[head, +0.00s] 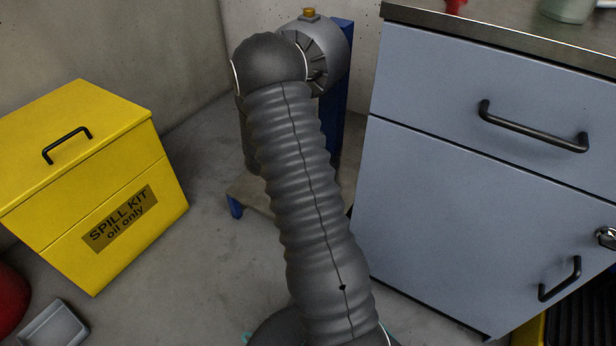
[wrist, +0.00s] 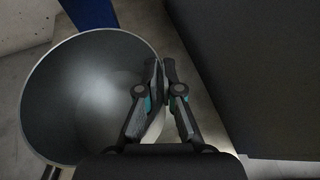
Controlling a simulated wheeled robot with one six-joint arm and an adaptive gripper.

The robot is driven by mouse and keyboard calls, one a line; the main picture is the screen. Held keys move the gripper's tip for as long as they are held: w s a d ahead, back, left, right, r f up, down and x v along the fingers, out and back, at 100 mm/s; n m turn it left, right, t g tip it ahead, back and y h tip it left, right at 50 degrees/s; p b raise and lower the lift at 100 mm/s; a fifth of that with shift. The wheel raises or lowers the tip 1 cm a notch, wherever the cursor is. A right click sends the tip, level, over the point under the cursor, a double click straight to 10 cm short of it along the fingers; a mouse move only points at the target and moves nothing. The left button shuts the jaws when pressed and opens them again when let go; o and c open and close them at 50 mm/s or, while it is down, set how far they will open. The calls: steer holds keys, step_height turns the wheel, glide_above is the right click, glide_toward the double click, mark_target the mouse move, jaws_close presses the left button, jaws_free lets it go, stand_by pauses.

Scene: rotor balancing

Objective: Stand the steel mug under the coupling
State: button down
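The steel mug (wrist: 75,100) shows only in the wrist view, large and close, with its open mouth and pale grey inside facing the camera. My gripper (wrist: 161,64) is at the right part of its rim. One finger is inside the mug and the other outside, with the wall pinched between them. In the head view my arm hides both gripper and mug. A grey finned machine housing (head: 325,58) with a brass fitting (head: 309,14) stands behind my arm. I cannot make out the coupling.
A blue post (head: 341,75) carries the housing above a low base (head: 248,192) with blue feet. A blue-grey cabinet (head: 450,190) stands close on the right, a yellow spill kit box (head: 140,190) on the left.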

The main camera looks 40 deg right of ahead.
steer(key=s+d+m+g+b, duration=0.1)
steer(key=s+d, duration=0.2)
steer(key=d, duration=0.2)
steer(key=s+d+m+g, duration=0.1)
steer(key=s+d+g, duration=0.15)
steer(key=d, duration=0.35)
steer(key=shift+t, duration=0.45)
steer(key=w+a+f, duration=0.2)
steer(key=w+a+f+b, duration=0.1)
steer(key=w+a+f, duration=0.1)
steer(key=w+a, duration=0.1)
steer(key=w+a+f, duration=0.2)
steer(key=w, duration=0.1)
steer(key=shift+w+a+f, duration=0.2)
steer(key=shift+a, duration=0.05)
steer(key=shift+f+b, duration=0.5)
steer(key=shift+f, duration=1.65)
steer(key=c, duration=1.3)
jaws_free()
steer(key=shift+a, duration=0.1)
